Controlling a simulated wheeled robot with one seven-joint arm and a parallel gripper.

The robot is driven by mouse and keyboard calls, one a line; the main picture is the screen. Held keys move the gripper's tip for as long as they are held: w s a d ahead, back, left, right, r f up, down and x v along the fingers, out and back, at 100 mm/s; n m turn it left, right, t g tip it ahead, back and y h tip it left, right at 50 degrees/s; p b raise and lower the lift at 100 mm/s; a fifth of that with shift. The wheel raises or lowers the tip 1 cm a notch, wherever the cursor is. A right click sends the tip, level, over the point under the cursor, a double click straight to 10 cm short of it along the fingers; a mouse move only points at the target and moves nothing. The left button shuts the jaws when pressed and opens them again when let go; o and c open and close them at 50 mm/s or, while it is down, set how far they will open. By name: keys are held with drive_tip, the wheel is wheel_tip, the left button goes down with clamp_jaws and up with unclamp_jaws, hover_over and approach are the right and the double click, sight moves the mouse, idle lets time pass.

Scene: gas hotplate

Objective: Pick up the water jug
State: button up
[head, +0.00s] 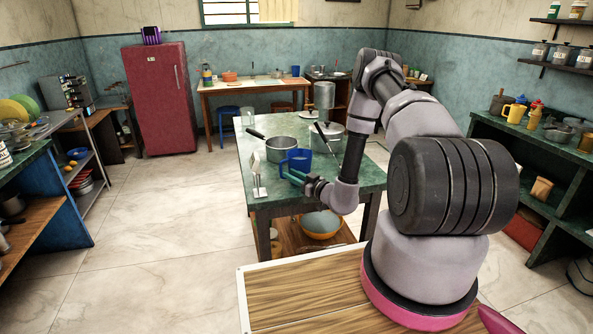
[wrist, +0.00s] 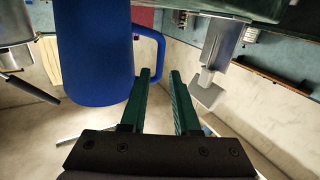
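The water jug (head: 298,158) is blue and stands on the green tabletop near its front edge in the head view. In the wrist view the jug (wrist: 92,55) fills the upper left, with its loop handle on the right side. My gripper (head: 290,174) is in front of the jug. In the wrist view its green fingers (wrist: 160,72) are apart, with a clear gap between them. The fingertips are close to the handle, and the handle's outer edge lines up with the gap. I cannot tell whether they touch it. Nothing is visibly held.
The green table (head: 292,198) also bears a silver pot (head: 287,145) with a black handle behind the jug, a second pot (head: 328,138), and a small white stand (head: 258,178) left of my gripper. A wooden-topped counter (head: 300,298) is in the foreground. Open floor lies left.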

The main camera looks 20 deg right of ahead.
sight(281, 176)
drive_tip(key=shift+r+x, duration=0.1)
drive_tip(key=shift+x, duration=1.5)
drive_tip(key=shift+r+x, duration=0.15)
drive_tip(key=shift+x, duration=1.4)
clamp_jaws()
